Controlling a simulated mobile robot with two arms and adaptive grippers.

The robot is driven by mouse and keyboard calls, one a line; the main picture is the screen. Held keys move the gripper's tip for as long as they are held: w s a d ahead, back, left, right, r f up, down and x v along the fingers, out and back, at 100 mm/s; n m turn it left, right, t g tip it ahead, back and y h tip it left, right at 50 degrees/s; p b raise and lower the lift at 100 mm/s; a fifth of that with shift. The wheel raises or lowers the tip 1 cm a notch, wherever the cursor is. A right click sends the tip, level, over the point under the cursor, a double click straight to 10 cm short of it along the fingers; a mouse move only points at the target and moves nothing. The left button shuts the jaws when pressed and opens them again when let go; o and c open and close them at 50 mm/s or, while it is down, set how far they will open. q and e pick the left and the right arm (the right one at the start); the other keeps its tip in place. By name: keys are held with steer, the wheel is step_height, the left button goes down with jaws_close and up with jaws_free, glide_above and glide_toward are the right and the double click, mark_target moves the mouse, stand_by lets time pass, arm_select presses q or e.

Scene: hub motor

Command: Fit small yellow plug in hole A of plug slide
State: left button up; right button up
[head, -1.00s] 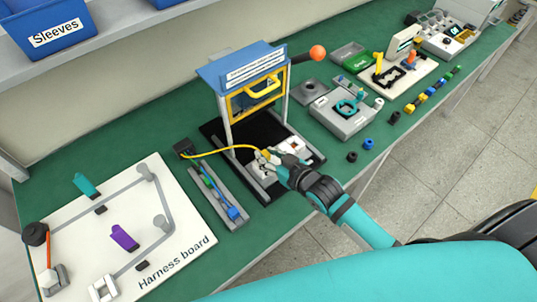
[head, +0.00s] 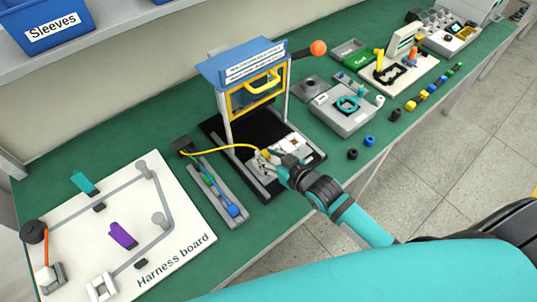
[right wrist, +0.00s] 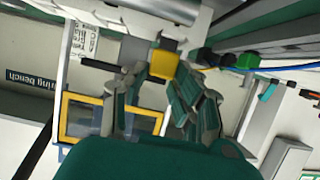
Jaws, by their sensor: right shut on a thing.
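My right gripper (head: 267,157) is shut on the small yellow plug (head: 265,154), low over the front part of the press base. In the right wrist view the yellow plug (right wrist: 163,65) sits between the two fingertips (right wrist: 164,73), against or just in front of a pale block. A white block (head: 292,143), which looks like part of the plug slide, lies right beside the gripper. Hole A cannot be made out, and I cannot tell whether the plug is in a hole. A yellow cable (head: 222,147) runs left from the plug. My left gripper is out of view.
The blue-topped press (head: 243,68) with its yellow guard frame stands just behind the gripper. A grey tray (head: 232,202) with coloured wires lies to the left, then the harness board (head: 190,232). A grey fixture (head: 345,122) and small black and blue parts lie right.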

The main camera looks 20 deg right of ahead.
steer(key=shift+f, duration=0.15)
steer(key=o, duration=1.1)
steer(key=shift+s, duration=0.1)
steer(key=v, duration=1.2)
